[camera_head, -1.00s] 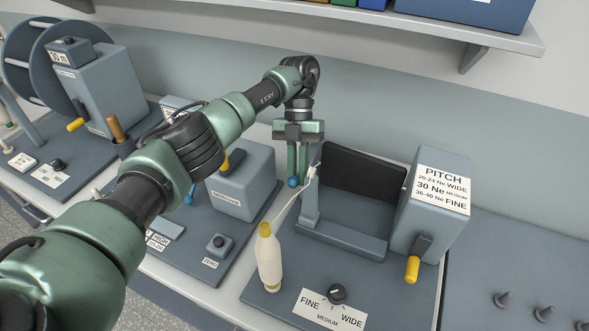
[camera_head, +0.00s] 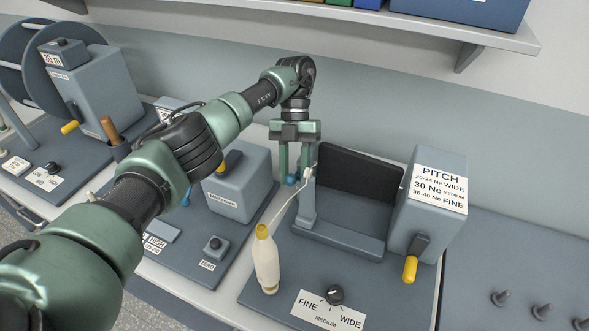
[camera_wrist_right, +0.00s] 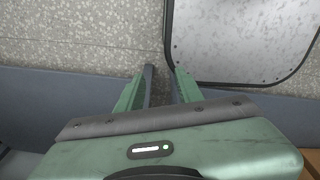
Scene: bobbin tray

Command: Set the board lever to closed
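The black board (camera_head: 360,172) stands upright in its blue-grey frame on the right machine. A small blue ball knob (camera_head: 291,180) shows at the left end of this frame, and I take it to be the board lever's tip. My left gripper (camera_head: 294,172) points down there, its two green fingers apart with a gap between them. The knob is at the fingertips; whether it touches them I cannot tell. The lever's shaft is mostly hidden. My right gripper (camera_wrist_right: 158,85) shows only in the right wrist view, fingers apart and empty, over speckled floor.
A cream bobbin (camera_head: 266,265) stands in front, with a thin pale arm (camera_head: 285,210) rising behind it. The pitch box (camera_head: 425,225) with a yellow handle (camera_head: 410,269) is to the right. A dial (camera_head: 335,294) sits in front. A shelf (camera_head: 430,25) hangs above.

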